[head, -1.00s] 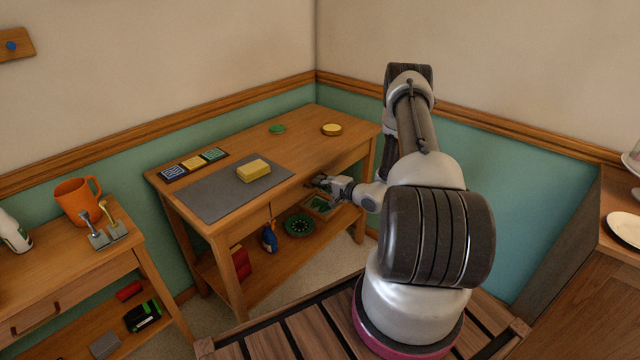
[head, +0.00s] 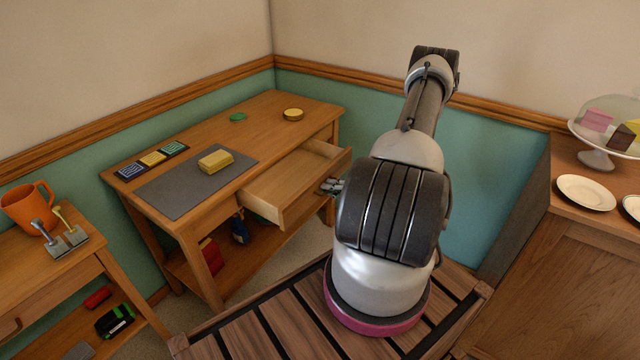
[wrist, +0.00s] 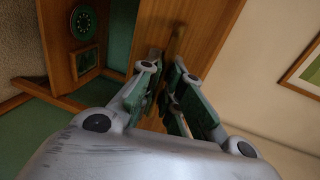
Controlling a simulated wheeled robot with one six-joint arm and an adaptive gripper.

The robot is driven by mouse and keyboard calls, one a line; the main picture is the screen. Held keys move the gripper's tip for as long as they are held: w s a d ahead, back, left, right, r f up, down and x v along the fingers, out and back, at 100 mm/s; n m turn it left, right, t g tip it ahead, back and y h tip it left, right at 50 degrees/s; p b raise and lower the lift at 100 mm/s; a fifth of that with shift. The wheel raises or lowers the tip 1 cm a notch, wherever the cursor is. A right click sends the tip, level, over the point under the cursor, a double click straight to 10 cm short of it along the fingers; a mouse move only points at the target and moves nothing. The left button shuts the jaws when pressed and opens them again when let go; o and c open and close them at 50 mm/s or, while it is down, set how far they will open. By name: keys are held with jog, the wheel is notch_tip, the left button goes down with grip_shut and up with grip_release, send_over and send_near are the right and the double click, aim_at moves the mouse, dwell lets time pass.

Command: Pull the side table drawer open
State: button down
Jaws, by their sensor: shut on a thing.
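The side table (head: 130,190) is wooden and stands against the green wall. Its drawer (head: 262,203) is pulled well out toward me, and its inside looks empty. My gripper (head: 332,186) is at the drawer's front, partly hidden behind my arm. In the wrist view my gripper (wrist: 172,98) has its fingers closed together at the wooden drawer front (wrist: 192,45). It is shut on the drawer handle (wrist: 177,38), which is mostly hidden between the fingers.
On the table top are a grey mat (head: 175,195) with a yellow block (head: 215,160), a yellow disc (head: 293,114) and a green disc (head: 238,117). A red item (head: 211,257) is on the lower shelf. A cabinet with plates (head: 586,193) stands at right.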

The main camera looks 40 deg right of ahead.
jog(key=shift+s, duration=0.35)
jog(key=shift+d, duration=0.1)
jog(key=c, duration=1.8)
grip_release()
jog(key=shift+c, duration=0.2)
jog(key=v, duration=1.2)
